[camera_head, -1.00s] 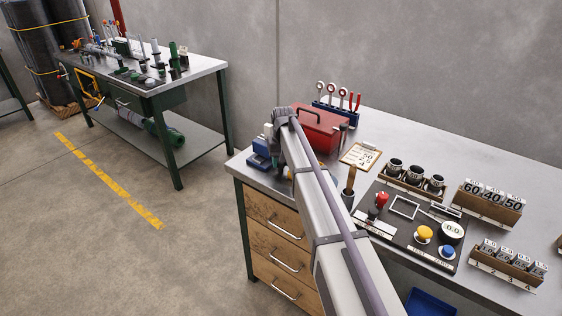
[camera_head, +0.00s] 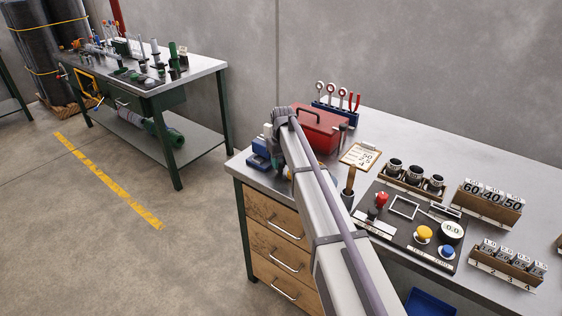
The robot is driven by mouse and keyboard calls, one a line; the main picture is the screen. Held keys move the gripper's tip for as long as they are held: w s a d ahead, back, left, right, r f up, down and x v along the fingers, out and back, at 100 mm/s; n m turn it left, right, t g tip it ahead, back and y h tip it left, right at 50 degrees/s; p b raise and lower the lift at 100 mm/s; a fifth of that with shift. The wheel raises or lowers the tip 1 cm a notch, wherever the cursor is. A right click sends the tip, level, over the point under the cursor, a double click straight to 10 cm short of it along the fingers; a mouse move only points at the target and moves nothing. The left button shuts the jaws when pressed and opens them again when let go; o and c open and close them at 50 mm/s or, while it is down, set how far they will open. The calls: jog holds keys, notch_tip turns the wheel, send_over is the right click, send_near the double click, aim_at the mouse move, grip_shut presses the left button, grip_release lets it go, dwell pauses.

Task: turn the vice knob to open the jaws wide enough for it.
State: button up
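A blue vice (camera_head: 259,157) stands at the left end of the near workbench, partly behind my arm. Its knob and the gap between its jaws cannot be made out at this size. My arm reaches from the bottom of the picture up to the vice's right side. My gripper is hidden behind the arm's far end, so its fingers and anything in them do not show.
A red toolbox (camera_head: 318,130) stands right behind my arm's end, with a tool rack (camera_head: 335,112) behind it. The bench's back right is clear.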

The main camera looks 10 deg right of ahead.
aim_at(282, 161)
jog(key=shift+o, duration=0.6)
jog(key=shift+r, duration=0.1)
notch_tip(282, 161, up, 11)
jog(key=p, duration=1)
jog(key=shift+d+p, duration=0.25)
jog(key=shift+p, duration=0.15)
jog(key=shift+w+f, duration=0.1)
jog(key=shift+f, duration=0.1)
jog(key=s+m, duration=0.3)
jog(key=s, duration=3.2)
jog(key=shift+s+a, duration=0.25)
jog(key=shift+a, duration=0.05)
